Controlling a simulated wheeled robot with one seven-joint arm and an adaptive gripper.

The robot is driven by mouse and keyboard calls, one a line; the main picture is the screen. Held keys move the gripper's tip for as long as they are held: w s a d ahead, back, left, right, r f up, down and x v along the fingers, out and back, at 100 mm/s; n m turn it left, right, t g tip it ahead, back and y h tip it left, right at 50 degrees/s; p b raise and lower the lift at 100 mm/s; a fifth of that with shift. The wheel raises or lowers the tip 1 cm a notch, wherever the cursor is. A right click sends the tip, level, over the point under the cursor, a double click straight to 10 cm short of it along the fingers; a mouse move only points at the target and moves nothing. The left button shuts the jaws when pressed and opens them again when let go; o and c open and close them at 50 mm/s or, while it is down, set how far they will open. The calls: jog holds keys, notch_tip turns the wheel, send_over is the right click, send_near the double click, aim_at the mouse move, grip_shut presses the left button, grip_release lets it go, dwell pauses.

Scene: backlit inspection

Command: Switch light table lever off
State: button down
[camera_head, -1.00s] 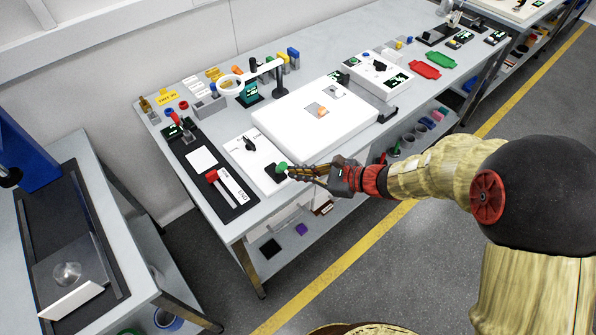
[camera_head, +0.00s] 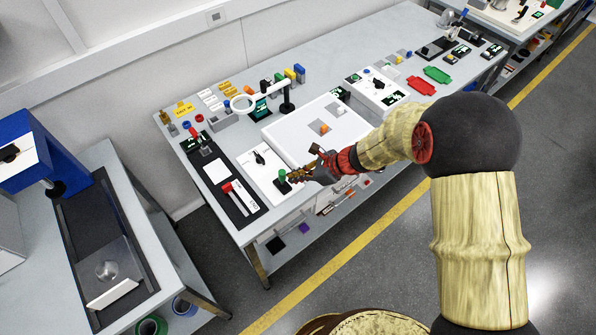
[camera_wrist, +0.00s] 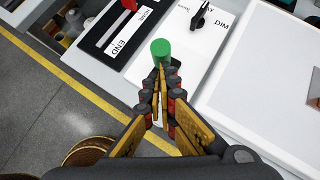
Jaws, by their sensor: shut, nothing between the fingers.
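The light table lever has a green cylindrical knob (camera_head: 282,174) and stands on a white control panel (camera_head: 250,166) left of the light table (camera_head: 296,130). The light table's flat top looks pale grey-white and holds a small orange and grey piece. In the wrist view the green knob (camera_wrist: 160,50) is just beyond my fingertips. My gripper (camera_wrist: 160,70) is shut with nothing held, its tips overlapping the knob's lower edge. Whether they touch cannot be told. In the head view my gripper (camera_head: 292,177) is right beside the knob.
A black rotary knob (camera_head: 259,158) marked DIM sits on the same panel. Left of it is a black slider board with a red handle (camera_head: 228,187). A white box (camera_head: 376,86) is to the right. The aisle floor is clear.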

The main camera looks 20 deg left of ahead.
jog(key=a+r+h+p, duration=0.1)
jog(key=p, duration=0.2)
jog(key=shift+w+g, duration=0.4)
jog(key=shift+w+a+r+p, duration=0.1)
jog(key=shift+w+a+p, duration=0.3)
jog(key=shift+p, duration=0.75)
jog(key=shift+w+a, duration=0.2)
jog(key=shift+a, duration=0.3)
jog(key=shift+r+p, duration=0.7)
jog(key=shift+r, duration=0.1)
